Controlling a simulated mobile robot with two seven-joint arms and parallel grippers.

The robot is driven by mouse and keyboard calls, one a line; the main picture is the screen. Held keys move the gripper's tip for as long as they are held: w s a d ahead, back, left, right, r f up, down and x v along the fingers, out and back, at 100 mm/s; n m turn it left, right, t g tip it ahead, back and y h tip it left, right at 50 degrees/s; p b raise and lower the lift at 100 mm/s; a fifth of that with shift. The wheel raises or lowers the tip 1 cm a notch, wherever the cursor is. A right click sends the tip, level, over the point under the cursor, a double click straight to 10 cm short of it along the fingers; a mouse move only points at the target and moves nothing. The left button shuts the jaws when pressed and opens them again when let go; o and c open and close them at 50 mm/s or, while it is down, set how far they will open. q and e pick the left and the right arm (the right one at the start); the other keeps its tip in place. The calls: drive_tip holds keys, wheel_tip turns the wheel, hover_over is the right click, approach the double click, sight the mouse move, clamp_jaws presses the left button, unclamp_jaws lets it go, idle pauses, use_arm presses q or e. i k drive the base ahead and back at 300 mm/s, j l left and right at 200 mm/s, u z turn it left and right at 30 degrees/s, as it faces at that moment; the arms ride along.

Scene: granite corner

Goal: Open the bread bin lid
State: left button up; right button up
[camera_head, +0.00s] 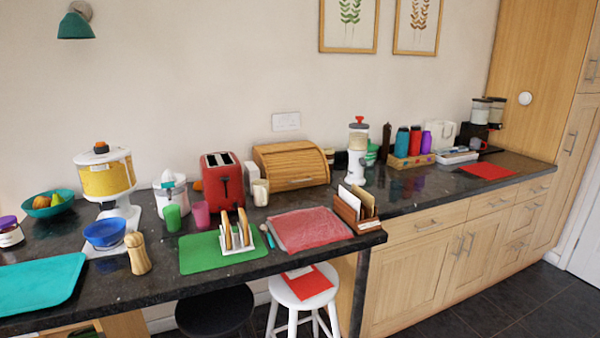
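The bread bin (292,165) is a wooden box with a slatted, curved roll lid. It stands against the wall at the back of the dark counter, near the middle of the head view. Its lid (290,161) appears closed, with slats covering the front. Neither of my grippers shows in this view.
A red toaster (223,181) stands left of the bin, with a cream cup (260,192) by the bin's front left corner. A white-based grinder (357,155) stands to the right. Stools stand below the counter.

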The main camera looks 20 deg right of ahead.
sight(301, 162)
drive_tip(key=i+j+z, duration=0.25)
drive_tip(key=i+j, duration=0.6)
